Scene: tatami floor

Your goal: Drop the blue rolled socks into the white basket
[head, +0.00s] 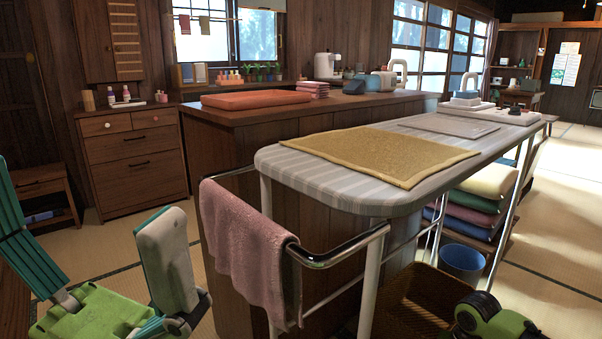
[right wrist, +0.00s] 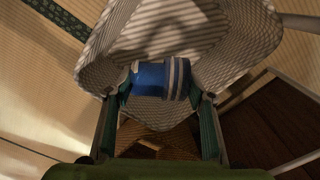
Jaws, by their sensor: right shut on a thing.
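In the right wrist view, the blue rolled socks (right wrist: 149,79) with a pale striped band sit between the two fingers of my right gripper (right wrist: 160,92), which is shut on them. The white basket (right wrist: 240,22), with a woven pattern, shows behind and around the socks in that view, its opening facing the camera. The gap between socks and basket floor is hard to judge. In the head view the socks and white basket are not visible. My left gripper (head: 88,215) is at the lower left of the head view, fingers wide apart and empty.
An ironing board (head: 330,185) with a yellow cloth (head: 380,153) fills the middle. A pink towel (head: 245,245) hangs on its rail. A brown wicker basket (head: 415,300), a blue bucket (head: 462,262) and folded textiles (head: 475,208) are below. Tatami floor is clear at right.

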